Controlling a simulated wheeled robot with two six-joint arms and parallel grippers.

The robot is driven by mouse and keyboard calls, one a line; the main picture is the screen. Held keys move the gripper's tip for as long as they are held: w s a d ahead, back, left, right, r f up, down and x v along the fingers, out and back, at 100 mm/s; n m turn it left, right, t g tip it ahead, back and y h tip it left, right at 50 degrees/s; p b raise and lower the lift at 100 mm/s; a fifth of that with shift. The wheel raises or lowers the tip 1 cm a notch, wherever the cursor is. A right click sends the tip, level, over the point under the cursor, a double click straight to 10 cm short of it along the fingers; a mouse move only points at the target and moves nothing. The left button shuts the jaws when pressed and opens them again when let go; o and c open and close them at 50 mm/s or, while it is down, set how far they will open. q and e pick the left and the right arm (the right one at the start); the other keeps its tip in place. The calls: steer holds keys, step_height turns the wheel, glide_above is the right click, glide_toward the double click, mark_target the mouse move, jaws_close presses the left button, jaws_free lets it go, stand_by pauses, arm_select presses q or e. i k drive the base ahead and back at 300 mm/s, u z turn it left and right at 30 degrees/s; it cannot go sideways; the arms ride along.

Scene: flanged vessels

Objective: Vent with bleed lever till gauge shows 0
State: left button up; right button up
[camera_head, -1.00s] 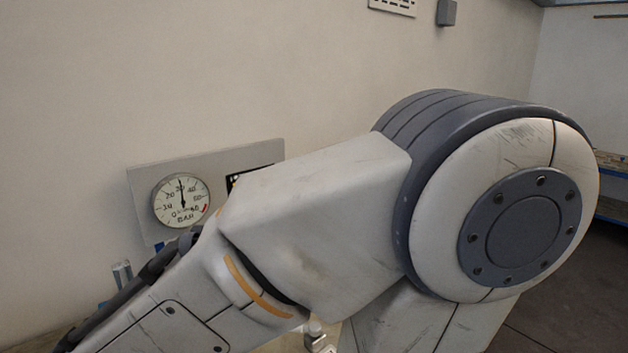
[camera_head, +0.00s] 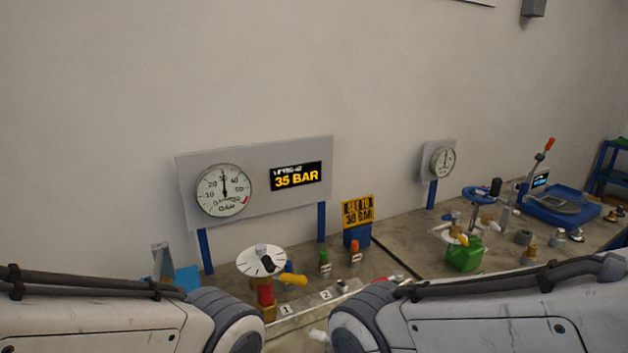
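The large round gauge (camera_head: 223,191) is on a grey panel at the left; its needle points nearly straight up, around the 30 mark. The lit display (camera_head: 296,177) beside it reads 35 BAR. Below, a white dial disc (camera_head: 262,262) sits on a red and brass valve, with a yellow lever (camera_head: 292,279) at its right. Another lever with an orange grip (camera_head: 544,155) stands at the back right. I cannot tell which one is the bleed lever. Links of both my arms cross the bottom; both grippers are out of view.
A yellow sign (camera_head: 358,211) stands on a blue block. Green (camera_head: 324,260) and orange (camera_head: 355,250) capped fittings stand in front of it. A smaller gauge (camera_head: 442,161), a blue handwheel (camera_head: 482,193), a green can (camera_head: 465,254) and a blue tray (camera_head: 558,206) are right.

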mark_target(398, 276)
steer(key=z, duration=0.5)
steer(key=k, duration=0.6)
steer(key=z, duration=0.15)
steer(key=i, duration=1.35)
steer(key=u, duration=0.75)
